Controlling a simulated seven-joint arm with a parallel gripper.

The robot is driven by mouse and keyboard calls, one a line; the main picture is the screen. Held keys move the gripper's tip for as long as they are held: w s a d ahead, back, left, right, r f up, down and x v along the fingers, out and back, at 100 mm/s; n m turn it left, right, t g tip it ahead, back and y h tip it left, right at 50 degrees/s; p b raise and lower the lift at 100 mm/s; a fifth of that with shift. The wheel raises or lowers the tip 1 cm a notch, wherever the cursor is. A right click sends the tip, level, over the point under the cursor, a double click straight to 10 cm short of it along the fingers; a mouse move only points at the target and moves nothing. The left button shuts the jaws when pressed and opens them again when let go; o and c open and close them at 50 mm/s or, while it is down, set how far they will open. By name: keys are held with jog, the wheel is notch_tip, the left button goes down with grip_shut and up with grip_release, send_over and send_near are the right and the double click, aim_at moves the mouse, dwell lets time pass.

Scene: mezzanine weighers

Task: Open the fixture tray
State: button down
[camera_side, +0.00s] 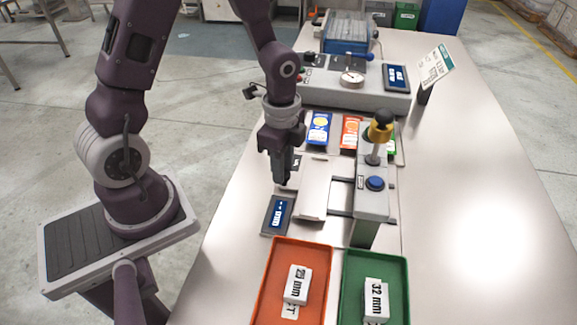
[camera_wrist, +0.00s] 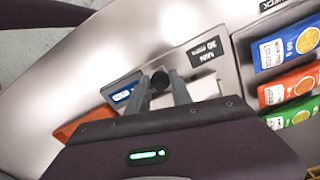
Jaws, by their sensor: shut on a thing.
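The fixture tray (camera_side: 314,190) is a pale flat slide. It stands out to the left of the grey fixture body (camera_side: 372,196), and dark rails show between the two. My gripper (camera_side: 281,180) is at the tray's left end. In the wrist view my gripper (camera_wrist: 161,88) has its two fingers on either side of a dark round knob (camera_wrist: 160,77) and is shut on it. The pale tray (camera_wrist: 206,86) shows beside the fingers there. In the side view the knob is hidden by my gripper.
A small display (camera_side: 278,214) lies just in front of my gripper. An orange tray (camera_side: 262,302) and a green tray (camera_side: 349,290), each with a labelled white block, stand at the front. Coloured packets (camera_side: 319,127) and a gauge unit (camera_side: 335,90) are behind. The table's right side is clear.

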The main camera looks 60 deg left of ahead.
jog(key=c, duration=1.1)
grip_release()
jog(key=shift+c, duration=0.2)
notch_tip(320, 180, up, 7)
jog(key=shift+r, duration=0.1)
jog(key=s+d+r+n+t, duration=0.3)
jog(key=s+r+n+t, duration=0.2)
jog(key=s+r+n, duration=0.7)
notch_tip(320, 180, up, 3)
jog(key=shift+s+d+f+t, duration=0.1)
jog(key=shift+s+d+t, duration=0.25)
jog(key=shift+s, duration=0.45)
